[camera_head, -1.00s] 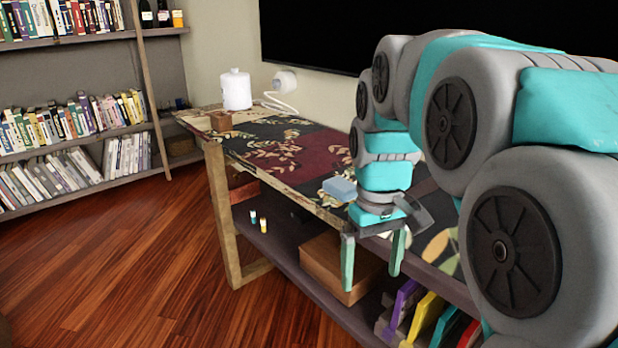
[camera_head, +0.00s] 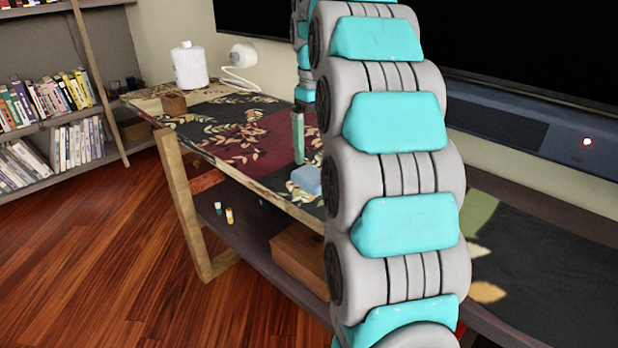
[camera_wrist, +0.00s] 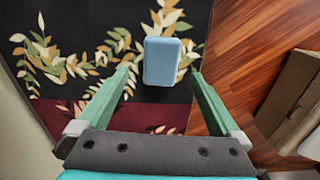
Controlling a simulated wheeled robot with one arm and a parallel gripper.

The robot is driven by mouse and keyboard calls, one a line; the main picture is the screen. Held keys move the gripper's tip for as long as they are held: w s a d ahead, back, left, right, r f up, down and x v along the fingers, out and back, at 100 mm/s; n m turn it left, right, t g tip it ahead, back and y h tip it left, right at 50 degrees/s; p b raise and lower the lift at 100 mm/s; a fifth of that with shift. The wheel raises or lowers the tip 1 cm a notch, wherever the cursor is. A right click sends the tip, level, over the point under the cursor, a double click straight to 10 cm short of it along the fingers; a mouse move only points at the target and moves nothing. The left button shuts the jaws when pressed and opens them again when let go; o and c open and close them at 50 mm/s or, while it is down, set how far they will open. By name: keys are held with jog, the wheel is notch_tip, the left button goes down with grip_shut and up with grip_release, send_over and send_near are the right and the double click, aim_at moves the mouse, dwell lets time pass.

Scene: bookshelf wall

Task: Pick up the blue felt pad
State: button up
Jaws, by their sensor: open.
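The blue felt pad (camera_head: 308,178) is a small light-blue block lying on the patterned cloth near the table's front edge. My arm partly covers it in the head view. In the wrist view the pad (camera_wrist: 161,58) lies ahead of my gripper (camera_wrist: 160,72), roughly centred between the two green fingers. The fingers are spread apart with nothing between them that I can see held. In the head view one green finger shows just behind and left of the pad; the other is hidden by my arm. I cannot tell the exact height of the fingertips above the cloth.
A white canister (camera_head: 189,65) and a small brown box (camera_head: 173,103) stand at the table's far left end. A cardboard box (camera_head: 298,258) and two small bottles (camera_head: 229,215) are on the lower shelf. A dark soundbar (camera_head: 495,122) runs along the back.

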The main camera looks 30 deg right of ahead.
aim_at(314, 175)
jog(key=shift+a+f+p, duration=0.15)
jog(key=shift+f+p, duration=0.15)
jog(key=shift+f, duration=2.95)
jog(key=c, duration=1.4)
jog(key=shift+r, duration=0.15)
jog(key=shift+r, duration=1.5)
jog(key=shift+s+r, duration=0.1)
jog(key=shift+r, duration=0.05)
jog(key=s+a, duration=0.1)
jog(key=s, duration=0.4)
jog(key=s+a+r+b, duration=0.1)
jog(key=s+a, duration=0.1)
jog(key=s, duration=0.3)
jog(key=s+a+b, duration=0.1)
jog(key=s, duration=0.4)
jog(key=shift+a+r, duration=0.2)
